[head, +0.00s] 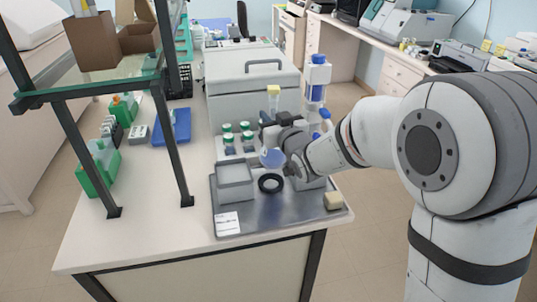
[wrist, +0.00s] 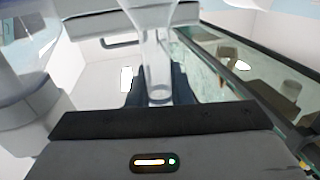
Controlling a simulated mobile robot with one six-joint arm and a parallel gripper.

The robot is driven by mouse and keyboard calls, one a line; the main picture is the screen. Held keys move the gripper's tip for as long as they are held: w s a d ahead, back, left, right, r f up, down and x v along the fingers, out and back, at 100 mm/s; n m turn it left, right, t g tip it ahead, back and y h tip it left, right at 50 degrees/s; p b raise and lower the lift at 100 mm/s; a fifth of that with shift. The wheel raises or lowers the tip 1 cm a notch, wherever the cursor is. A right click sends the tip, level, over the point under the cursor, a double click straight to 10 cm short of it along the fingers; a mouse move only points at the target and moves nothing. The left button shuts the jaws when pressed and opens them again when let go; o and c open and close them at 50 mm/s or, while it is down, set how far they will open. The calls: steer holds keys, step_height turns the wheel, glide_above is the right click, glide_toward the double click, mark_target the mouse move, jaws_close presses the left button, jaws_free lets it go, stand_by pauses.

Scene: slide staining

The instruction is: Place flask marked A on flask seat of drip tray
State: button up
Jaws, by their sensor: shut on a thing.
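My gripper (head: 272,133) is shut on a clear glass flask, whose bluish round body (head: 272,158) shows below the jaws in the head view. In the wrist view the flask's clear neck (wrist: 158,70) stands between the dark fingers. I cannot read a letter A on it. The grey drip tray (head: 285,217) lies at the front of the bench. A black ring (head: 271,183), which looks like the flask seat, lies on it. The flask body appears just above and behind the ring; I cannot tell the exact gap.
A grey open box (head: 235,183) stands on the tray left of the ring, and a small beige block (head: 333,201) sits at its right corner. Several green-capped bottles (head: 238,140) and a tall blue-capped column (head: 317,80) stand behind. A dark-framed shelf (head: 90,92) rises at left.

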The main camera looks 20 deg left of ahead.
step_height(320, 180, down, 4)
steer(key=shift+a+r, duration=0.15)
steer(key=shift+r, duration=0.05)
steer(key=shift+s+a+f, duration=0.1)
steer(key=shift+s+f, duration=0.05)
steer(key=shift+f, duration=1.75)
steer(key=o, duration=0.7)
steer(key=shift+o, duration=0.2)
steer(key=shift+r, duration=0.1)
